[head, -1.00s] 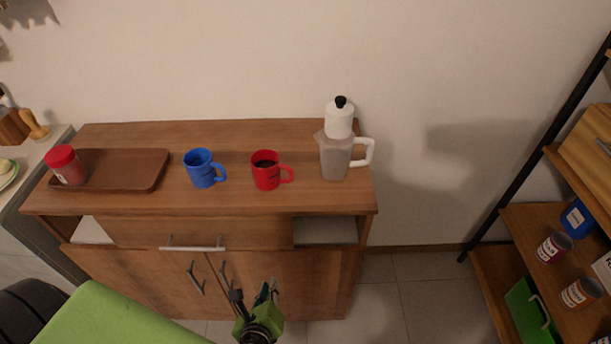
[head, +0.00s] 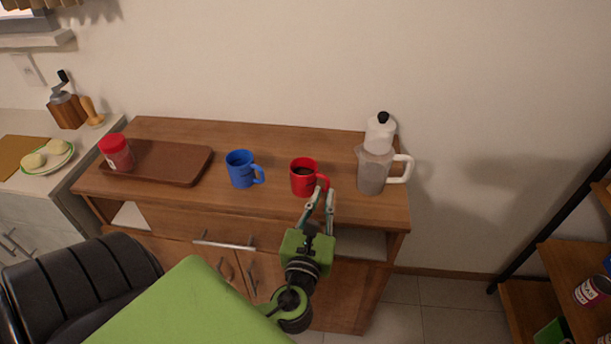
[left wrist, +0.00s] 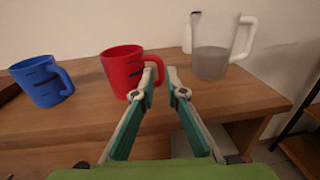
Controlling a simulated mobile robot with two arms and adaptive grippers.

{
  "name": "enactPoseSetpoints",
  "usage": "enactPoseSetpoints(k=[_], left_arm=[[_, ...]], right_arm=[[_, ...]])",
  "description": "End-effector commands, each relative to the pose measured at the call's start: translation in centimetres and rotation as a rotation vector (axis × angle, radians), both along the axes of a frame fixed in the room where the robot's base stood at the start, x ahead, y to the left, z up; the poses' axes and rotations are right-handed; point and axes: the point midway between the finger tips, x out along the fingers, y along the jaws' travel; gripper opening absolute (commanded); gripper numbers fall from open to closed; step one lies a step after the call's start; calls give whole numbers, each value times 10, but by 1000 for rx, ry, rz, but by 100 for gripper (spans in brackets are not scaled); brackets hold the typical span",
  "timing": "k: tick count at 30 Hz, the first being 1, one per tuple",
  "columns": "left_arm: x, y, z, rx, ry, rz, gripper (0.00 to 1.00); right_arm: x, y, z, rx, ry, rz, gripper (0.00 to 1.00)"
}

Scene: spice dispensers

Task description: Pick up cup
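A red cup (head: 304,178) with dark contents stands upright near the front edge of the wooden cabinet, its handle to the right. A blue cup (head: 241,169) stands to its left. My left gripper (head: 325,191) reaches up to the red cup's handle, fingers apart. In the left wrist view, the red cup (left wrist: 121,73) is left of centre, and its handle lies at the left fingertip, with a gap to the right finger of the gripper (left wrist: 161,76). I cannot tell whether a finger touches the handle. My right gripper is not in view.
The cabinet top (head: 275,142) behind the cups is clear.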

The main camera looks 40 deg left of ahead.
Motion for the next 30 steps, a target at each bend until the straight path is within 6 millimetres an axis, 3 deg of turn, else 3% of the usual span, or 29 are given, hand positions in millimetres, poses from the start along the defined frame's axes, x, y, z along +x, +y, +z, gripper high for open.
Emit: enactPoseSetpoints(k=[14, 22, 24, 30], left_arm=[[49, 21, 0, -2, 0, 0, 12], [51, 22, -1, -3, 2, 0, 12], [51, 22, -1, -3, 2, 0, 0], [51, 22, 0, -1, 0, 0, 0]], right_arm=[[0, 0, 14, 0, 0, 0, 26], [-1, 0, 13, 0, 1, 0, 26], [-1, 0, 13, 0, 2, 0, 26], [-2, 0, 13, -1, 3, 0, 26]])
